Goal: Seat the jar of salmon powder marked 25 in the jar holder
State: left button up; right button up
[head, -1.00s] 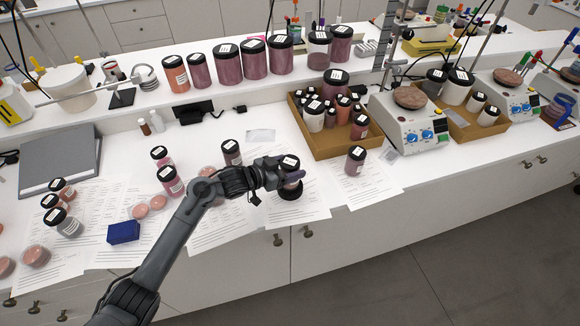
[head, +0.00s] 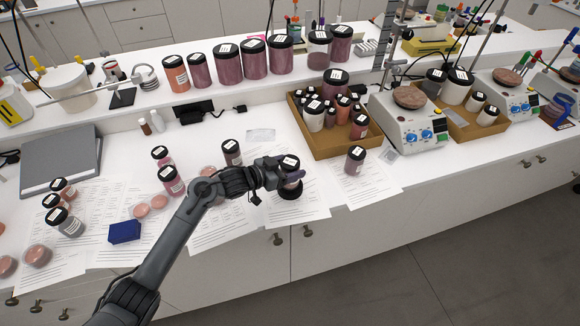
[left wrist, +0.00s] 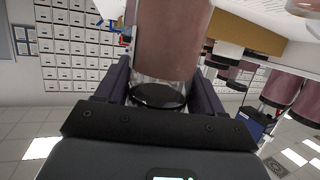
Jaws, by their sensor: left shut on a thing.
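My left gripper (head: 283,175) is shut on a jar (head: 291,163) with a black lid and a white label on top. In the left wrist view the jar (left wrist: 172,40) shows salmon-pink powder behind clear walls, between the two fingers (left wrist: 160,88); its black lid is close to the palm. The number on its label is too small to read. The round black jar holder (head: 290,191) lies on a paper sheet directly below the jar in the head view. The fingers cover the jar's lower part, so I cannot tell whether it touches the holder. My right gripper is not in view.
A single jar (head: 355,159) stands on the sheet to the right. A cardboard tray (head: 345,148) of jars is behind it. Another jar (head: 232,152) stands left of the gripper, with two more (head: 171,181) further left. A blue block (head: 124,232) lies near the front edge.

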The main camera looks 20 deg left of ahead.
pick_arm(q)
jog(key=shift+p, duration=0.35)
dwell(0.7)
jog(key=shift+f+b, duration=0.55)
jog(key=shift+f, duration=0.45)
jog(key=shift+f+b, duration=0.4)
jog(key=shift+f, duration=0.4)
jog(key=o, duration=1.2)
jog(key=shift+o, duration=0.2)
jog(key=p+v, duration=0.1)
jog(key=v, duration=0.9)
jog(key=shift+s+a+r, duration=0.2)
jog(key=shift+s+a, duration=0.05)
jog(key=shift+s, duration=0.05)
jog(key=shift+d+f, duration=0.1)
